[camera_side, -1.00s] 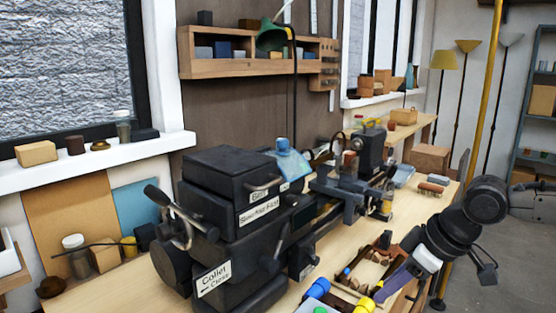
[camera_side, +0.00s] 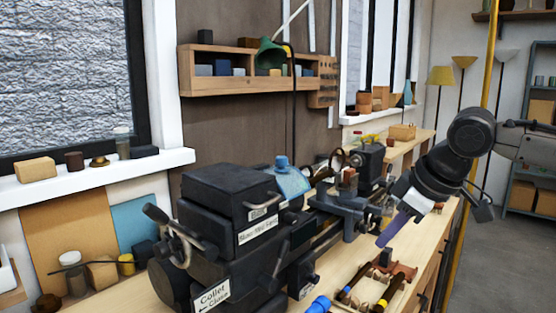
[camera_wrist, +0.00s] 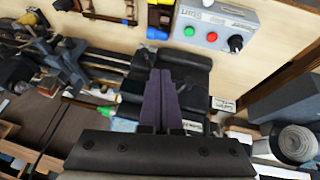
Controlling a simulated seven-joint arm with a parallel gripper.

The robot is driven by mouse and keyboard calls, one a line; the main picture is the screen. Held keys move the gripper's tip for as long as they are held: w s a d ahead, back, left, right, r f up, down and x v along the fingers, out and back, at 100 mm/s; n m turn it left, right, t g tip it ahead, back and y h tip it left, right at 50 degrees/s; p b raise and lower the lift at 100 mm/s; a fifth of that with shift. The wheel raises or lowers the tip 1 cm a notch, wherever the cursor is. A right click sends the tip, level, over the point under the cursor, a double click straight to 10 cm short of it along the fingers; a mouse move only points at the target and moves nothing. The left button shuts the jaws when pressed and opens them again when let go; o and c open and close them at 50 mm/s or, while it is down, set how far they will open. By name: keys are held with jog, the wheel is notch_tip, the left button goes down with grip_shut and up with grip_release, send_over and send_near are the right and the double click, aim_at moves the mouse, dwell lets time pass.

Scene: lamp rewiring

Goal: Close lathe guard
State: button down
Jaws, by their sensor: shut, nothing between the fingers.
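The lathe (camera_side: 235,225) is a dark machine with a boxy headstock on the wooden bench. Its guard looks to be the clear bluish panel (camera_side: 291,182) just right of the headstock, tilted rather than flat; I cannot tell how far it is swung. My gripper (camera_side: 381,243) has purple fingers pressed together and empty. It hangs above the bench, in front of and to the right of the lathe, apart from the guard. In the wrist view the shut fingers (camera_wrist: 160,72) lie over the dark headstock, partly hiding it. A greenish clear piece (camera_wrist: 122,125) shows left of them.
A grey control box (camera_wrist: 213,30) with green and red buttons and a black knob sits on the bench. A wooden tray (camera_side: 380,284) with small parts lies below my gripper. The carriage and tool post (camera_side: 347,195) stand right of the guard. A green lamp (camera_side: 270,53) hangs behind.

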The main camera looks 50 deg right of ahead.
jog(key=w+a+r+h, duration=0.1)
jog(key=w+r+h, duration=0.2)
jog(key=w+r, duration=1.5)
jog(key=n, duration=0.1)
send_near(275, 172)
jog(key=f, duration=0.1)
jog(key=a+f, duration=0.2)
jog(key=shift+w+a+f, duration=0.15)
jog(key=shift+w+f, duration=0.1)
jog(key=shift+w, duration=0.05)
jog(key=d, duration=0.1)
jog(key=w+d, duration=0.1)
jog(key=d, duration=0.1)
jog(key=shift+f, duration=0.1)
jog(key=shift+w+d, duration=0.15)
jog(key=shift+d, duration=0.35)
jog(key=d, duration=1.2)
